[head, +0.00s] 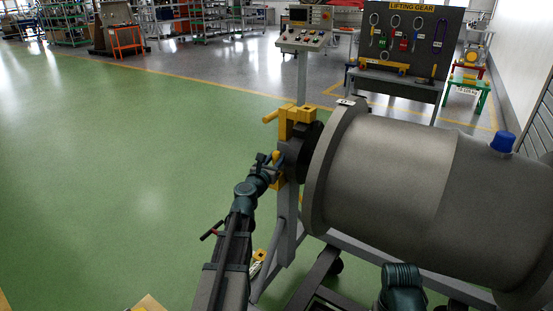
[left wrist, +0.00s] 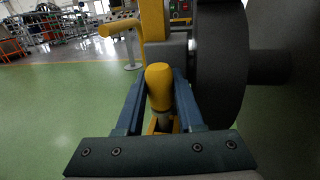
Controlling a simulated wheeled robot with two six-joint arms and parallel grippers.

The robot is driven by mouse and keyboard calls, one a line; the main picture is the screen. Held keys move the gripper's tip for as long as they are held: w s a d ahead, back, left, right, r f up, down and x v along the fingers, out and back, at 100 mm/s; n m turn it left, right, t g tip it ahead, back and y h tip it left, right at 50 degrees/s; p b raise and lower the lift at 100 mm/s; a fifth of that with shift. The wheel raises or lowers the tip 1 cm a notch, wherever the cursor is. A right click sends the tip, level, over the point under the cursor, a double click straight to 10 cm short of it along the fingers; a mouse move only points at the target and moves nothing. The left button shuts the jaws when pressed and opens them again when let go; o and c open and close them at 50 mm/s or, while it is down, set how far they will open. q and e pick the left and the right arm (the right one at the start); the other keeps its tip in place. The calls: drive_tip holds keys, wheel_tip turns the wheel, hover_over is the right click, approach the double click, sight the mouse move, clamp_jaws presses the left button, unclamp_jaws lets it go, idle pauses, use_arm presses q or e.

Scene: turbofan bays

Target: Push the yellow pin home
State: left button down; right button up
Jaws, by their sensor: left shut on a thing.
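The yellow pin (left wrist: 158,88) stands between the fingers of my left gripper (left wrist: 158,80) in the left wrist view, with a rounded yellow head and a paler metal shank below it. In the head view my left gripper (head: 268,160) is at the front of the stand, and the pin's yellow head (head: 276,155) shows just at its tips. The gripper is shut on the pin. The pin's lower end and how deep it sits are hidden.
A yellow clamp block (head: 297,122) with a side handle (head: 270,116) sits above the pin on the grey stand (head: 287,225). A dark round flange (left wrist: 221,70) is close on the right. The large grey engine casing (head: 390,180) fills the right. Green floor (head: 120,170) is clear at left.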

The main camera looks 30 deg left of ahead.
use_arm(q)
drive_tip(key=shift+f, duration=0.3)
use_arm(e)
drive_tip(key=shift+f, duration=0.3)
use_arm(q)
drive_tip(key=shift+c, duration=2.3)
unclamp_jaws()
drive_tip(key=shift+s+d, duration=0.1)
